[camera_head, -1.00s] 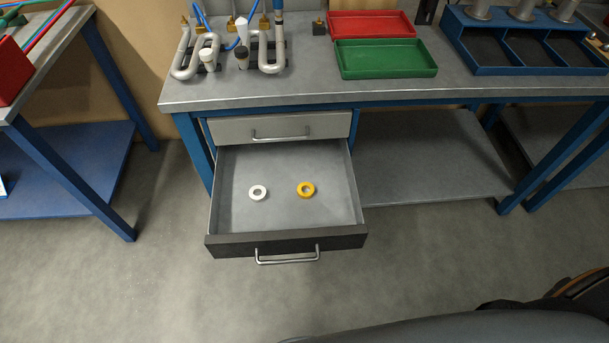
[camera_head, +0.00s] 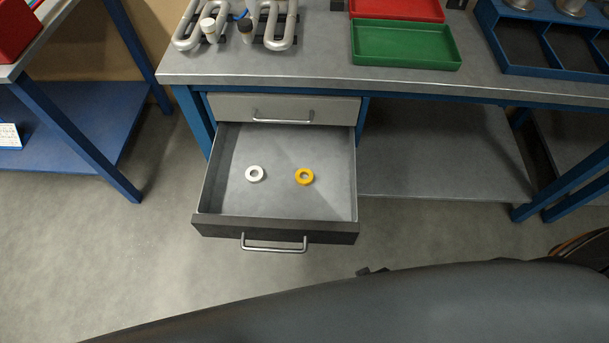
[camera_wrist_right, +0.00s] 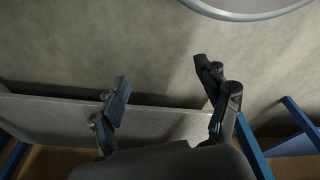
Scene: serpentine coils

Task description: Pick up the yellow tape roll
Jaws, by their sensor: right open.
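The yellow tape roll (camera_head: 304,184) lies flat in the open lower drawer (camera_head: 290,205), right of a white tape roll (camera_head: 255,174). The two rolls are apart. My right gripper (camera_wrist_right: 165,88) shows in the right wrist view with its two fingers spread and nothing between them. Neither tape roll shows in that view. Neither gripper's fingers can be made out in the head view, where a large dark part of my own body fills the bottom right. My left gripper is not seen.
The drawer front has a metal handle (camera_head: 273,246). A closed upper drawer (camera_head: 284,108) sits above, under the grey workbench top (camera_head: 290,73). A green tray (camera_head: 404,45) and bent pipes stand on top. A blue-framed table is at left. The floor before the drawer is clear.

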